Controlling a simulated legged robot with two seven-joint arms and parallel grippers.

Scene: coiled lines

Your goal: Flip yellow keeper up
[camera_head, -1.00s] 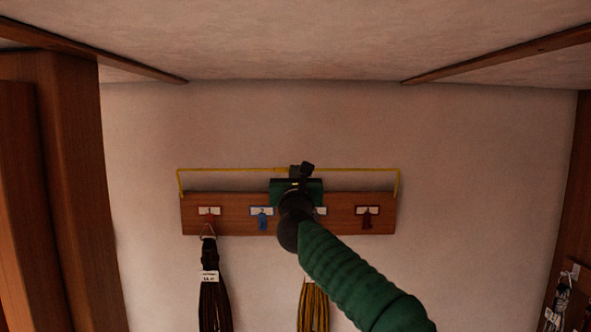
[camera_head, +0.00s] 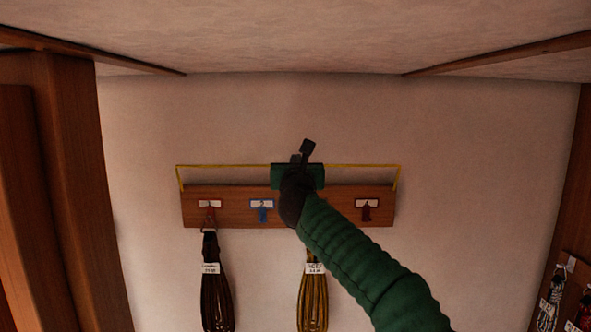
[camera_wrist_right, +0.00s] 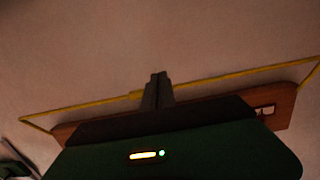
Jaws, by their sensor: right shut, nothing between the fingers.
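The yellow keeper (camera_head: 228,166) is a thin bar with bent ends, raised above the top edge of the wooden hook board (camera_head: 235,210). It also crosses the right wrist view (camera_wrist_right: 225,76). My right gripper (camera_head: 307,147) is shut and empty, its dark fingertips above the bar's line near the middle. In the right wrist view its fingers (camera_wrist_right: 158,80) overlap the keeper. I cannot tell whether they touch it. The gripper's green body hides the keeper's middle and part of the board in the head view. My left gripper is out of view.
A dark coiled line (camera_head: 216,285) hangs from the red hook at the left, and a yellow-brown coil (camera_head: 313,290) hangs near the middle. A blue hook (camera_head: 262,211) and a dark red hook (camera_head: 367,210) are bare. A wooden post (camera_head: 75,190) stands left. The wall above is clear.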

